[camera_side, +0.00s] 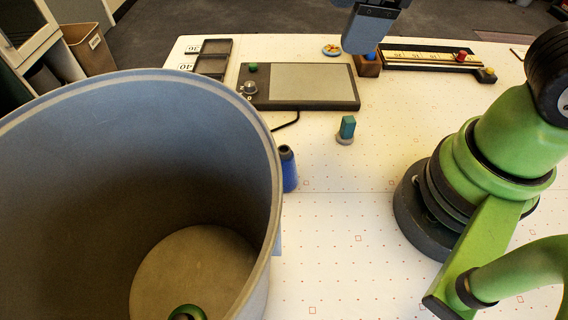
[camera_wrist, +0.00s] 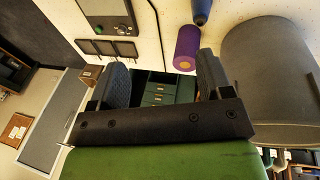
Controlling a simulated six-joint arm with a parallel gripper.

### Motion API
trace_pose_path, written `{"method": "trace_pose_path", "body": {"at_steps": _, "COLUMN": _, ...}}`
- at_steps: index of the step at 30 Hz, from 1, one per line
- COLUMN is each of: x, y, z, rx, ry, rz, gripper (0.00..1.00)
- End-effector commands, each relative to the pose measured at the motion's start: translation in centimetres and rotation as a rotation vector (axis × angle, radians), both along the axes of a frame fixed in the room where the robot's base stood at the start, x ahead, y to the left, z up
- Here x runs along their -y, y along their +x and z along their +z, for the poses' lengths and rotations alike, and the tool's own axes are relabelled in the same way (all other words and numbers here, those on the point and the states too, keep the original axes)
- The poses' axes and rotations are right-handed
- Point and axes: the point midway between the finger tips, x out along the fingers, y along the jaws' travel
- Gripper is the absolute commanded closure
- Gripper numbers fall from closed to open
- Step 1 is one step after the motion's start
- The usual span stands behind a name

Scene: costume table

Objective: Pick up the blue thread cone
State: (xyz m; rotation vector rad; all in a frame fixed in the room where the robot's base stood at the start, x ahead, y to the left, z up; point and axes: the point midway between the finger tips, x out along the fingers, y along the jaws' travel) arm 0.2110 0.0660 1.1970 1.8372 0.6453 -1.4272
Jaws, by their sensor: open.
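The blue thread cone (camera_side: 289,172) stands upright on the white table in the side view, close beside the large grey bin, whose rim hides its left edge. In the wrist view a blue piece that looks like the cone (camera_wrist: 201,10) shows at the top edge, cut off by the frame. My gripper (camera_side: 370,30) is at the top of the side view, well apart from the cone and beyond it. In the wrist view my gripper (camera_wrist: 162,62) has its two dark fingers wide apart, with nothing held between them.
The large grey bin (camera_side: 275,200) fills the left of the side view. A purple cylinder (camera_wrist: 187,48) is near the blue piece in the wrist view. A screen panel (camera_side: 310,98), a teal block (camera_side: 347,127) and a ruler rack (camera_side: 425,66) are on the table. The front middle is clear.

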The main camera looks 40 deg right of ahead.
Motion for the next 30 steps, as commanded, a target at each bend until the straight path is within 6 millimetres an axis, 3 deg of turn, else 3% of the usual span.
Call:
{"method": "trace_pose_path", "body": {"at_steps": 6, "x": -4.8, "y": 2.1, "z": -6.1, "rx": -0.151, "ry": -0.340, "rz": 0.714, "gripper": 0.28}}
{"method": "trace_pose_path", "body": {"at_steps": 12, "x": -7.6, "y": 2.4, "z": -10.0, "rx": -0.232, "ry": -0.520, "rz": 1.140, "gripper": 0.28}}
{"method": "trace_pose_path", "body": {"at_steps": 18, "x": -8.3, "y": 2.3, "z": -12.2, "rx": -0.258, "ry": -0.569, "rz": 1.258, "gripper": 0.28}}
{"method": "trace_pose_path", "body": {"at_steps": 24, "x": -8.3, "y": 2.3, "z": -15.0, "rx": -0.258, "ry": -0.568, "rz": 1.255, "gripper": 0.28}}
{"method": "trace_pose_path", "body": {"at_steps": 30, "x": -8.3, "y": 2.3, "z": -16.5, "rx": -0.256, "ry": -0.566, "rz": 1.251, "gripper": 0.28}}
